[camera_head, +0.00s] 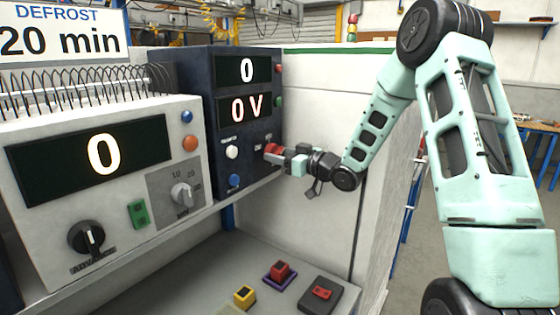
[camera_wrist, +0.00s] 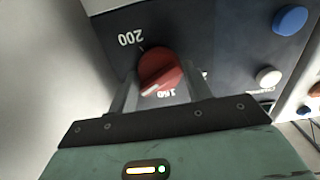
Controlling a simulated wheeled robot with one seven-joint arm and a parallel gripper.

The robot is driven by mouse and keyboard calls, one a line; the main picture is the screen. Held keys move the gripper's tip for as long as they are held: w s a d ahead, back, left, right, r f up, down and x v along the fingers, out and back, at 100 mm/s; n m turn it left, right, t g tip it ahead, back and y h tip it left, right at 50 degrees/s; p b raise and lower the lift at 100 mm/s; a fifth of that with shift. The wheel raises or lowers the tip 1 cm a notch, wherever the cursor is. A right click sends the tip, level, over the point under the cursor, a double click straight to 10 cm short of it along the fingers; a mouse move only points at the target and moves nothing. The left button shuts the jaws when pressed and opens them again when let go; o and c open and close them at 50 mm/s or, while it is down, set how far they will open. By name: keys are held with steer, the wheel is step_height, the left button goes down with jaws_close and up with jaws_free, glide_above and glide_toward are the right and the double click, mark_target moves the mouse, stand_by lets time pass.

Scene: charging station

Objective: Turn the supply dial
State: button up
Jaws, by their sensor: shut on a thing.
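The supply dial is a red knob (camera_head: 271,149) low on the right of the dark blue supply unit's front. In the wrist view the red dial (camera_wrist: 158,68) sits between my fingers, with a pale pointer mark near the "160" label; "200" is printed at its upper left. My gripper (camera_head: 281,154) reaches in from the right and is shut on the dial. The supply unit (camera_head: 222,105) shows "0" above and "0 V" below on lit displays.
A white knob (camera_head: 232,152) and a blue button (camera_head: 234,180) lie left of the dial. A beige unit (camera_head: 60,205) reading "0" stands at the left.

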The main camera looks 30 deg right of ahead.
steer(key=n+b, duration=0.9)
steer(key=b, duration=0.4)
steer(key=shift+f+b, duration=0.1)
steer(key=shift+b, duration=0.25)
steer(key=shift+n, duration=0.3)
steer(key=o, duration=1)
steer(key=shift+c, duration=0.2)
steer(key=b+v, duration=0.2)
steer(key=v, duration=1.5)
steer(key=shift+s, duration=0.2)
steer(key=shift+d+r, duration=0.1)
steer(key=shift+r, duration=0.1)
